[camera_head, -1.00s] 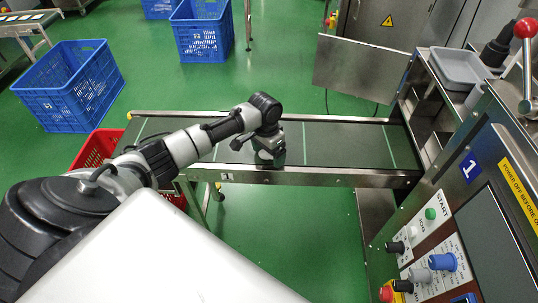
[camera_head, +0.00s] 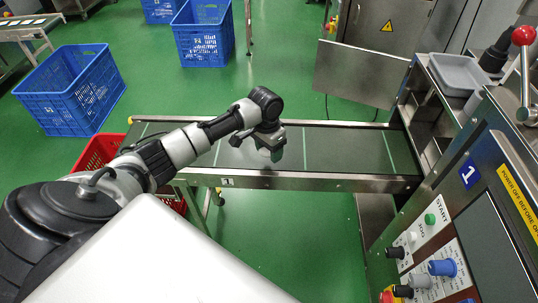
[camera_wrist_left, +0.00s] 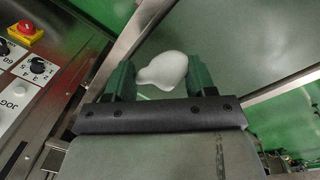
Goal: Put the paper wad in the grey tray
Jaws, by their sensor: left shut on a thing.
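The white paper wad (camera_wrist_left: 163,70) is between the green fingers of my left gripper (camera_wrist_left: 160,80) in the left wrist view. The gripper is shut on it. In the head view my left gripper (camera_head: 272,150) is over the dark conveyor belt, and the wad is too small to make out clearly there. The grey tray (camera_head: 462,72) sits on the machine's shelf at the upper right, well to the right of my gripper. My right gripper is not in view.
The conveyor (camera_head: 340,148) has raised metal side rails. A control panel (camera_head: 430,265) with knobs and a red-knobbed lever (camera_head: 524,36) stand at the right. A red crate (camera_head: 100,152) and blue crates (camera_head: 70,90) are at the left. Green floor is open around them.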

